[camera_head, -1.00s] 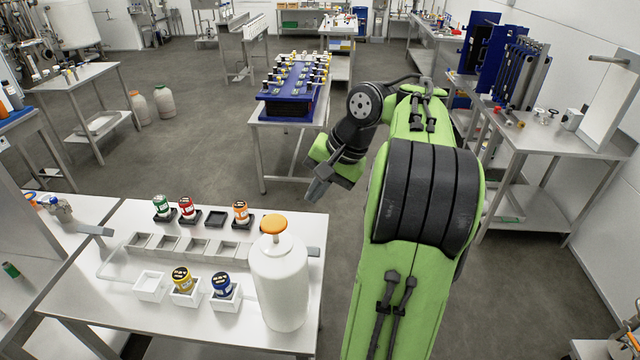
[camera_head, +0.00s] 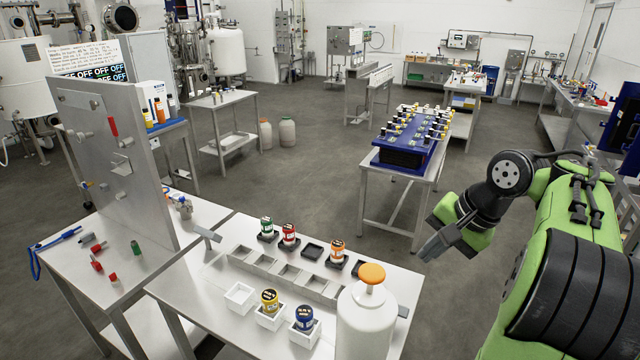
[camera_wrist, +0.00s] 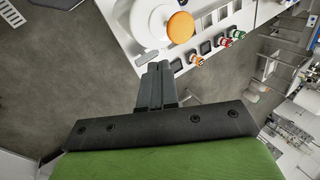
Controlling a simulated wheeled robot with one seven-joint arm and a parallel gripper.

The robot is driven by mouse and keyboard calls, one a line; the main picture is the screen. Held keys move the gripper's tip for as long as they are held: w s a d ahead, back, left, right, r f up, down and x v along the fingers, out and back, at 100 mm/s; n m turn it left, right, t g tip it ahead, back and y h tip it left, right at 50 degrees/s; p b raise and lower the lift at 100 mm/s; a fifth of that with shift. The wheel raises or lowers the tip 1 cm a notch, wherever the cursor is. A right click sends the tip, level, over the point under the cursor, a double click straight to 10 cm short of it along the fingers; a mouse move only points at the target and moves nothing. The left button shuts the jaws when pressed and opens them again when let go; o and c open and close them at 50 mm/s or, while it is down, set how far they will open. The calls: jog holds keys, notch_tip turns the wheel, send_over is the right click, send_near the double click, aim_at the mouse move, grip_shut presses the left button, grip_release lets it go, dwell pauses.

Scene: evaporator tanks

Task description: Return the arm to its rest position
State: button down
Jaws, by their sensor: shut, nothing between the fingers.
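My green and black arm folds at the right of the head view. My gripper (camera_head: 437,247) points down and left, in the air beyond the right end of the near table. In the wrist view my gripper (camera_wrist: 160,68) shows its two dark fingers together, with nothing between them. The white bottle with an orange cap (camera_head: 366,318) stands at the near table's right end. It also shows in the wrist view (camera_wrist: 181,27), past the fingertips and apart from them.
The near table (camera_head: 215,292) holds small coloured jars (camera_head: 289,234) on black stands and in white boxes, around a row of metal trays. A blue rack table (camera_head: 405,142) stands behind my gripper. A panel (camera_head: 113,150) rises at left. Grey floor (camera_head: 310,150) is clear between tables.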

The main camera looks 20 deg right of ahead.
jog(key=s+a+f+n+h+b, duration=0.1)
jog(key=a+f+n+b, duration=0.25)
jog(key=a, duration=0.75)
jog(key=s+a+f+n+b, duration=0.1)
jog(key=a+f+n+b, duration=0.2)
jog(key=a, duration=0.7)
jog(key=s+a+f+n+t+h+b, duration=0.1)
jog(key=s+a+f+n+b, duration=0.1)
jog(key=s+f+n, duration=0.4)
jog(key=s, duration=0.4)
jog(key=shift+s+a+f, duration=0.3)
jog(key=shift+f, duration=0.05)
